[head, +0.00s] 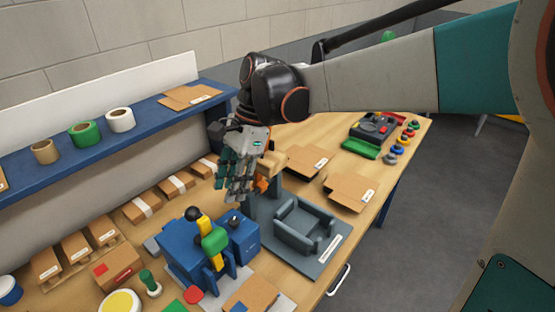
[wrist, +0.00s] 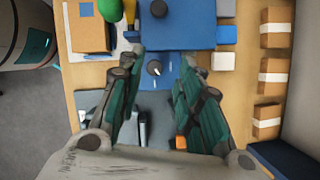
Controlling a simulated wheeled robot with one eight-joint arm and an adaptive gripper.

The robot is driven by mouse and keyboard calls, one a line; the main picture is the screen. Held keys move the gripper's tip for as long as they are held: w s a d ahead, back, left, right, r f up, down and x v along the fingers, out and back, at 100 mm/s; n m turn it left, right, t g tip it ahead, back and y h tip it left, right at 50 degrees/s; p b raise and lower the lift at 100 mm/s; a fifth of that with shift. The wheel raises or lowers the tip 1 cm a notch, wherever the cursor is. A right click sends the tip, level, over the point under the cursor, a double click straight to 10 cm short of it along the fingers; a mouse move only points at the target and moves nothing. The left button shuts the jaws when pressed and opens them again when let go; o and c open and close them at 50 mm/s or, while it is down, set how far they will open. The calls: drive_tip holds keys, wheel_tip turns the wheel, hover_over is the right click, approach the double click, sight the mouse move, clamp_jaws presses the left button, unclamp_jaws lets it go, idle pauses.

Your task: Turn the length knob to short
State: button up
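The blue machine (head: 190,252) stands on the bench, with a smaller blue block at its right. A small dark knob (head: 234,222) sits on top of that block. In the wrist view the round knob (wrist: 154,68) has a white pointer mark, toward its lower right in the picture; no scale or lettering is readable. My gripper (head: 236,194) hangs above and just behind the knob. In the wrist view my gripper (wrist: 159,58) has its fingers spread wide to either side of the knob, with a clear gap and nothing between them. I cannot tell its exact height above the knob.
The machine's black ball lever (head: 193,214) and yellow-green arm (head: 214,240) rise left of the knob. A grey cradle (head: 305,225) stands to the right. Flat cartons (head: 350,190) lie farther right. A blue shelf (head: 60,165) with tape rolls runs along the wall.

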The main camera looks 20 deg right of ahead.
sight(234, 221)
drive_tip(key=shift+s, duration=0.1)
drive_tip(key=shift+c, duration=0.2)
drive_tip(key=d+r+m+t+p, duration=0.25)
drive_tip(key=d+m+p, duration=0.2)
drive_tip(key=p, duration=0.55)
drive_tip(key=shift+g, duration=0.35)
drive_tip(key=b+x, duration=0.1)
drive_tip(key=x, duration=0.3)
drive_tip(key=b+x, duration=0.1)
drive_tip(key=x, duration=0.4)
drive_tip(key=b+x, duration=0.2)
drive_tip(key=x, duration=0.2)
drive_tip(key=shift+s+d+f, duration=0.2)
drive_tip(key=shift+s+f, duration=0.1)
clamp_jaws()
